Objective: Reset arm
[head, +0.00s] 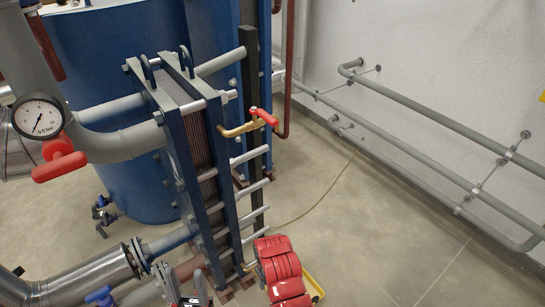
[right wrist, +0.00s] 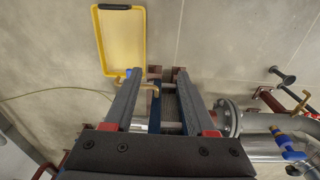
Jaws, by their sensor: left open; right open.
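My left gripper (head: 184,276) shows at the bottom of the head view, in front of the lower part of the blue plate exchanger (head: 172,115). It is open, and I see nothing held in it. In the right wrist view my right gripper (right wrist: 160,85) has its two dark fingers spread apart, with nothing gripped. Below and between these fingers are a small brass-coloured pipe end and part of the exchanger. I cannot tell how far beneath the fingers they are.
A yellow tray (right wrist: 121,50) lies on the floor; its edge also shows in the head view (head: 314,286). A red-handled valve (head: 262,117) sticks out from the exchanger. A pressure gauge (head: 38,117) is at left. Grey wall pipes (head: 400,145) run at right. Floor between is mostly clear.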

